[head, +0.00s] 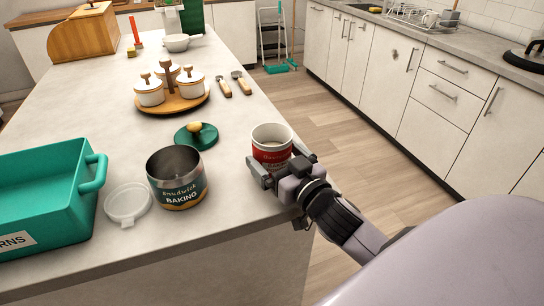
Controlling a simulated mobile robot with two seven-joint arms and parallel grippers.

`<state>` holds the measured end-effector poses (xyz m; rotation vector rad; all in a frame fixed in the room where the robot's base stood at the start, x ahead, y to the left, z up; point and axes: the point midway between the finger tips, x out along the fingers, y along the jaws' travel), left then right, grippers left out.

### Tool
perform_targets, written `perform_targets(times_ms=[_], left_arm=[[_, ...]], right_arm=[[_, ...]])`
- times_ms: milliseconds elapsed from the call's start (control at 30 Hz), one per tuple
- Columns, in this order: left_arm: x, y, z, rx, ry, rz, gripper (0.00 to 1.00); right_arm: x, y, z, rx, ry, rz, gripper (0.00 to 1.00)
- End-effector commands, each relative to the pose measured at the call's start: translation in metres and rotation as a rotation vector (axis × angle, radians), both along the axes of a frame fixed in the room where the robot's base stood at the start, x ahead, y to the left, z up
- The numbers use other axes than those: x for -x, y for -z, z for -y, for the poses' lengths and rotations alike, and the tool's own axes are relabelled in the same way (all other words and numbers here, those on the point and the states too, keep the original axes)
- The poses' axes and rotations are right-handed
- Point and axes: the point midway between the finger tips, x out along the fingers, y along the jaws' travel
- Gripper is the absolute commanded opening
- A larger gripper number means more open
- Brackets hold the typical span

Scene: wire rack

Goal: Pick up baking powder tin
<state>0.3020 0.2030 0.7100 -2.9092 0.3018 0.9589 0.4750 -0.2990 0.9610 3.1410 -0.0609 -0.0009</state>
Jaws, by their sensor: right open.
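A dark teal tin (178,183) with "BAKING" on its label stands upright and open-topped near the counter's front edge. A red and white tin (271,138) stands upright to its right, near the counter's right edge. Its label is partly hidden and too small to read. My right gripper (279,163) is open at the front of the red and white tin, its fingers low at the tin's near side. I cannot tell whether they touch it. The teal tin is apart from the gripper, to its left. My left gripper is not in view.
A green lid with a knob (196,136) lies behind the teal tin, and a clear whitish lid (127,204) lies to its left. A green crate (45,200) fills the left front. A wooden tray (172,106) with white pots stands farther back. The floor is right of the counter.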

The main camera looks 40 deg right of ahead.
Motion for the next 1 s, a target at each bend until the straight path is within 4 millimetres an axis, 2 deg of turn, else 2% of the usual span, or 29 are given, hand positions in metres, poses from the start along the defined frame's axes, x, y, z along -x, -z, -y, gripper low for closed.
perform_targets(times_ms=[33,167,200,667,1000], left_arm=[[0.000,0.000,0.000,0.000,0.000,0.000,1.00],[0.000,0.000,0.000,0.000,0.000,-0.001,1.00],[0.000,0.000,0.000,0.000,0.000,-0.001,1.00],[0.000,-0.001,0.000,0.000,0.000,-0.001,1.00],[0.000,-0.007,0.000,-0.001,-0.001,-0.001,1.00]], right_arm=[[0.000,0.000,0.000,0.000,0.000,0.000,0.97],[0.000,0.000,0.000,0.000,0.000,0.000,0.54],[0.000,0.000,0.000,0.000,0.000,0.000,0.51],[0.000,-0.006,0.000,0.000,-0.001,0.004,0.51],[0.000,-0.032,0.000,0.001,-0.002,0.007,0.51]])
